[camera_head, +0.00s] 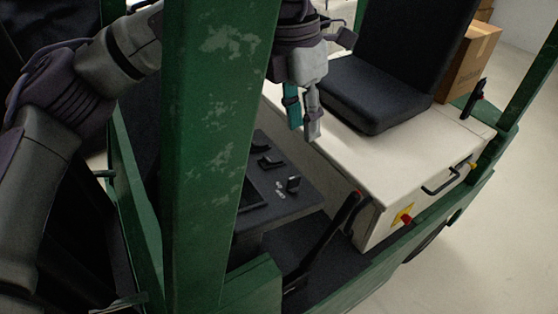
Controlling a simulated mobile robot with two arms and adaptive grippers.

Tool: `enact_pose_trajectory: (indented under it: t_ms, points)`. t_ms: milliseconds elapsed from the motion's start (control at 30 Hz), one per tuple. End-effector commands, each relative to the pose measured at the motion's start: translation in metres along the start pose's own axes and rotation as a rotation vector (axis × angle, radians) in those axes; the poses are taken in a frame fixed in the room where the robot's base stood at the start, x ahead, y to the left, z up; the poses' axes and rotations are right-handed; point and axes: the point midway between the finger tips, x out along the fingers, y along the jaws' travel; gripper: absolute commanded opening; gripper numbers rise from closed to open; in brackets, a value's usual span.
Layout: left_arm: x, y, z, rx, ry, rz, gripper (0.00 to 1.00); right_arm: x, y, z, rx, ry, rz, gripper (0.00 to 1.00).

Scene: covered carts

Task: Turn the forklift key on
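The forklift's dark control panel (277,212) is at the lower middle, behind a green post. On it are a small black upright knob (293,184) with pale marks beside it, and two low black switches farther back (270,162). I cannot tell for certain which of these is the key. My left gripper (303,132) points down above and behind the panel, near the seat's front edge. Its two fingers, one teal and one grey, show a narrow gap with nothing between them. It appears apart from the panel. My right gripper does not show clearly.
A green post (213,150) stands close in front and hides part of my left arm and the panel. A black seat (375,95) sits on a white housing (400,160). A black lever (335,232) rises right of the panel. Cardboard boxes (470,62) stand behind.

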Motion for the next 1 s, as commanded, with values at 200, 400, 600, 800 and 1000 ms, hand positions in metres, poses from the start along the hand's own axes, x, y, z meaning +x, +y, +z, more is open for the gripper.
enact_pose_trajectory:
  t_ms: [200,400,600,800,1000]
  points:
    - [0.007,0.008,-0.015,0.037,0.089,0.109,0.33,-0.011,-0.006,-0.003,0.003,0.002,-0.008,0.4]
    - [0.041,0.011,-0.017,0.035,0.087,0.103,0.33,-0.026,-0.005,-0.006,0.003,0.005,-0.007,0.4]
    - [0.083,0.015,-0.021,0.034,0.085,0.101,0.33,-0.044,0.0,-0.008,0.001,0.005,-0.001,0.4]
    - [0.117,0.019,-0.023,0.032,0.083,0.103,0.33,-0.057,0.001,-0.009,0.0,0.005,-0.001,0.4]
    - [0.133,0.021,-0.024,0.033,0.081,0.104,0.33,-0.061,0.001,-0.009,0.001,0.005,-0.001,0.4]
